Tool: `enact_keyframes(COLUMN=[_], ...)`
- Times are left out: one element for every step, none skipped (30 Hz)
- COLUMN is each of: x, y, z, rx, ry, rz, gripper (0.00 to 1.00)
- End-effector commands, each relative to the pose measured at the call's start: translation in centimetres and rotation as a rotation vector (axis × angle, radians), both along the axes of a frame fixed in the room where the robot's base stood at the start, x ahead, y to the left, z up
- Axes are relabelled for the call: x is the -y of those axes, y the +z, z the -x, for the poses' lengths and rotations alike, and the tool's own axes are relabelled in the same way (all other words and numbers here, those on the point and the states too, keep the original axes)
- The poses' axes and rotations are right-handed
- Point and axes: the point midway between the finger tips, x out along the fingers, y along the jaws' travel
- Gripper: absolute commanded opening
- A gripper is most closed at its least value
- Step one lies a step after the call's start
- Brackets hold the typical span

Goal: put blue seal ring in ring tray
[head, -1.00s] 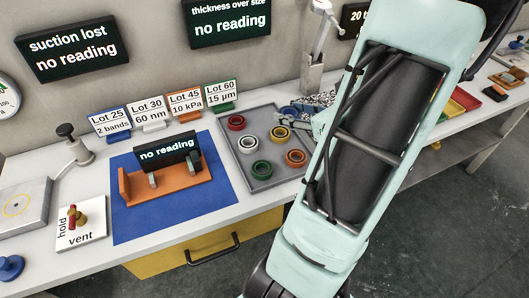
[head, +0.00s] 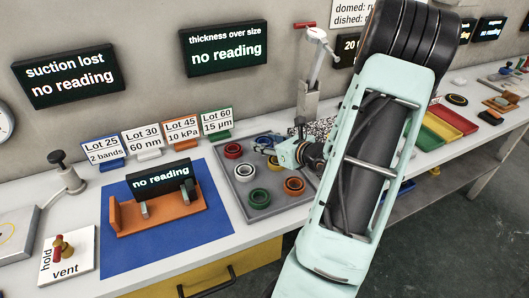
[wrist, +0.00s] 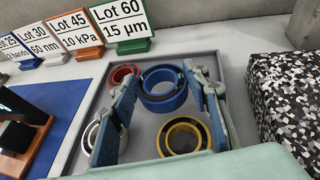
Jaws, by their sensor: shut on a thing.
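The blue seal ring (wrist: 165,103) is between the two fingers of my gripper (wrist: 163,92) in the wrist view, and the fingers are shut on it. In the head view the blue ring (head: 266,139) shows small at my gripper (head: 272,146), partly hidden by it. The grey ring tray (head: 266,209) lies under my gripper, and its floor (wrist: 144,128) also shows in the wrist view. The ring is over the back part of the tray; I cannot tell whether it touches the floor.
The tray holds a red ring (head: 232,150), a white ring (head: 244,172), a green ring (head: 259,197), an orange ring (head: 294,185) and a yellow ring (wrist: 183,135). Lot signs (head: 180,144) stand behind. A speckled block (wrist: 285,95) is right of the tray.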

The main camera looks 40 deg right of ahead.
Motion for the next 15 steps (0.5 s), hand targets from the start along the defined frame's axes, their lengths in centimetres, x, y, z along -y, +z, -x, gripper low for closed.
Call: enact_keyframes(x=[0.0, 0.0, -0.1, -0.1, 0.0, 0.0, 0.0, 0.0, 0.0, 0.0, 0.0, 0.0, 0.0, 0.0, 0.0], y=[-0.4, -0.8, -1.3, -1.8, -2.3, -2.8, -3.2, -3.4, -3.7, -3.9, -3.9, -4.0, -3.9, -3.9, -3.9], z=[-0.3, -0.6, -1.0, -0.8, -0.8, -0.8, -0.7, -0.7, -0.8, -0.8, -0.8, -0.8, -0.8, -0.8, -0.8], rx=[0.001, 0.001, 0.001, -0.001, -0.001, -0.001, 0.000, 0.000, 0.000, 0.000, 0.000, 0.001, 0.001, 0.001, 0.001], ry=[0.001, 0.001, 0.002, 0.000, 0.000, -0.001, -0.001, -0.002, -0.001, -0.001, 0.000, 0.000, 0.000, 0.000, 0.000], rz=[-0.001, -0.002, -0.003, -0.005, -0.004, -0.006, -0.005, -0.004, -0.003, -0.002, -0.001, 0.000, 0.001, 0.001, 0.001], gripper=[0.18, 0.18, 0.18, 0.18, 0.18, 0.18, 0.18, 0.18, 0.18, 0.18, 0.18, 0.18, 0.18, 0.18, 0.18])
